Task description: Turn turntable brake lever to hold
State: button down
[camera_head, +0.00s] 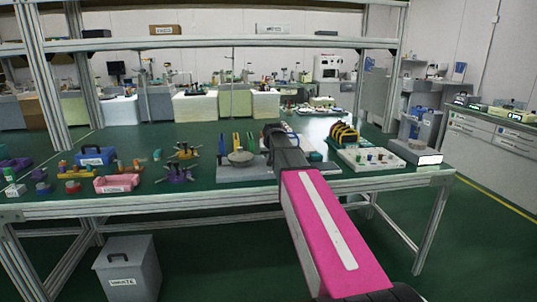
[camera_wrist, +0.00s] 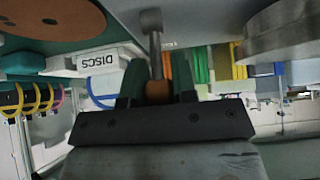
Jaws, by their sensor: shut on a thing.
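The brake lever shows in the wrist view as a grey metal rod (camera_wrist: 153,45) with an orange-brown knob (camera_wrist: 158,90) at its end. My gripper (camera_wrist: 158,86) is shut on this knob, with one dark finger on each side of it. The turntable, a round grey metal disc (camera_wrist: 290,32), is at the upper right of the wrist view, apart from my fingers. In the head view the turntable disc (camera_head: 241,157) sits on a grey base plate (camera_head: 240,174), just left of my arm. My arm hides the lever and my fingertips there. Any hold marking is not readable.
A white box marked DISCS (camera_wrist: 98,61) and a brown disc (camera_wrist: 58,18) are left of the lever in the wrist view. Yellow hoops (camera_head: 344,133) and a white tray of knobs (camera_head: 372,159) stand right of my arm. Coloured fixtures and a pink tray (camera_head: 117,183) are left.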

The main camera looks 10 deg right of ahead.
jog(key=s+t, duration=0.1)
jog(key=t, duration=0.1)
jog(key=s+t, duration=0.1)
jog(key=t, duration=0.2)
jog(key=shift+s+f, duration=0.15)
jog(key=shift+s, duration=0.05)
jog(key=shift+t, duration=0.3)
jog(key=c, duration=0.9)
grip_release()
jog(key=v, duration=1.1)
